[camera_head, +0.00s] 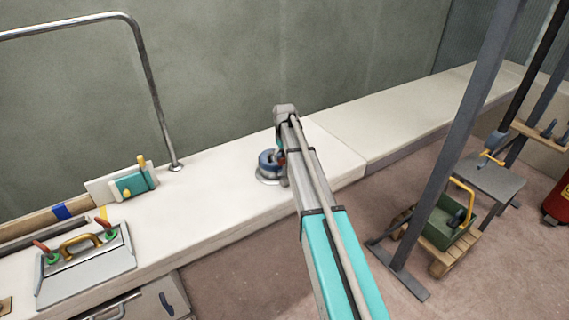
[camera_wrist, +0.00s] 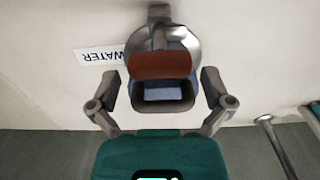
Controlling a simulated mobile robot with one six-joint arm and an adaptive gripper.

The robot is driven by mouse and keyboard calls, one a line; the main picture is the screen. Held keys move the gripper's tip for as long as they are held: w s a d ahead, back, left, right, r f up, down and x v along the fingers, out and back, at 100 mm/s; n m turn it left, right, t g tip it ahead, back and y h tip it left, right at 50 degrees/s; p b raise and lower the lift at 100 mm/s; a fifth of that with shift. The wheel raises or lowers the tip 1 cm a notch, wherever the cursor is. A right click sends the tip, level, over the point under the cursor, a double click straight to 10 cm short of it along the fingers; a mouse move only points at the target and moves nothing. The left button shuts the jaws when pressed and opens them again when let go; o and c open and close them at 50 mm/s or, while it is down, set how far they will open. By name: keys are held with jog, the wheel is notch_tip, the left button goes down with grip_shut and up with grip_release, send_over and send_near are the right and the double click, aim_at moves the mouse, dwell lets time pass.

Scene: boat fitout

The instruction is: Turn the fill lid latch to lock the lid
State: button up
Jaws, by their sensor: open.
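The water fill fitting (camera_head: 268,167) stands on the white counter in the head view, with a blue round body on a metal flange and a bit of red at its right side. In the wrist view the fitting (camera_wrist: 178,42) shows as a round metal rim, with a red-brown piece (camera_wrist: 160,66) across it and a blue part with a dark recess below. A small grey tab (camera_wrist: 158,12) sits at the rim's top; I cannot tell which part is the latch. My gripper (camera_wrist: 160,82) is open, its fingers either side of the red-brown and blue parts, with no clear contact.
An upside-down WATER label (camera_wrist: 99,55) lies beside the fitting. A metal rail (camera_head: 150,85) rises from the counter (camera_head: 225,205) to the left. A grey post (camera_head: 450,140) stands right.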

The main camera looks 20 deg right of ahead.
jog(key=shift+f+b, duration=0.35)
jog(key=shift+f, duration=0.2)
jog(key=c, duration=0.9)
jog(key=shift+o, duration=0.2)
